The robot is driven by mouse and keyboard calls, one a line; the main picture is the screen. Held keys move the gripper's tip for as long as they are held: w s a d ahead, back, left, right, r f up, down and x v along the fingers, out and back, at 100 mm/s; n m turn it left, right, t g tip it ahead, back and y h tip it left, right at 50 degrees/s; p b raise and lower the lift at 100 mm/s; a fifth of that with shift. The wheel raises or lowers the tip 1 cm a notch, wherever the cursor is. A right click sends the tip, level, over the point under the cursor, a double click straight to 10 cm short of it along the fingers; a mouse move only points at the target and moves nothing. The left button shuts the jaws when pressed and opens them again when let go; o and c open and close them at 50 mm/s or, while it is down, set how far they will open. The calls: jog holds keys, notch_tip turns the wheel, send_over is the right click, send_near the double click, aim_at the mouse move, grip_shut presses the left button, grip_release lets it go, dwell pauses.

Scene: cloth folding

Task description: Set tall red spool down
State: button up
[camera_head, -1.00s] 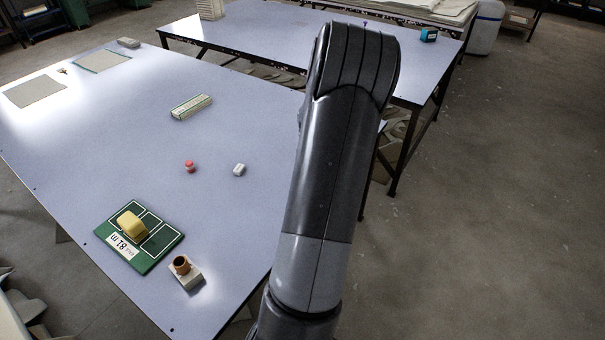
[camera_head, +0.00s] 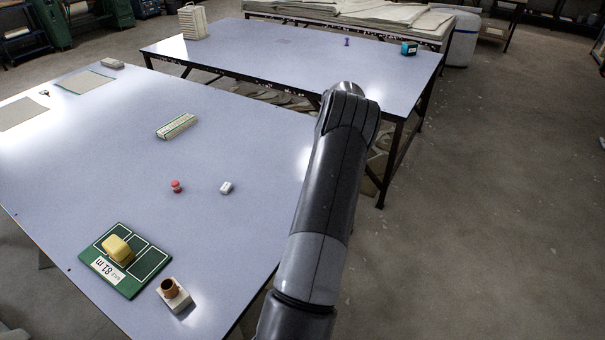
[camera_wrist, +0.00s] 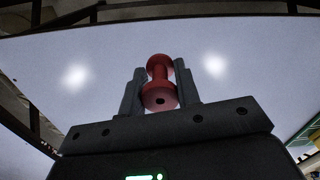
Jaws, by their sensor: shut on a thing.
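My gripper (camera_wrist: 160,88) shows in the wrist view, its two dark fingers shut on a tall red spool (camera_wrist: 159,72). The spool has wide flanges and a narrower waist. Its near flange, with a dark centre hole, faces the camera. Pale tabletop (camera_wrist: 90,50) lies beyond it; I cannot tell whether the spool touches it. In the head view my arm crosses the centre right, and the gripper and held spool are hidden. Another small red spool (camera_head: 176,186) stands on the near table (camera_head: 120,170).
A far table (camera_head: 270,50) bears a purple spool (camera_head: 347,42) and teal box (camera_head: 409,48).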

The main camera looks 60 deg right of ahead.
send_over(302, 175)
notch_tip(302, 175, down, 7)
jog(key=shift+d+r, duration=0.1)
jog(key=shift+f, duration=1.95)
jog(key=shift+f, duration=0.15)
jog(key=o, duration=1)
jog(key=shift+c, duration=0.2)
jog(key=shift+s, duration=0.1)
notch_tip(302, 175, up, 12)
jog(key=shift+r, duration=0.2)
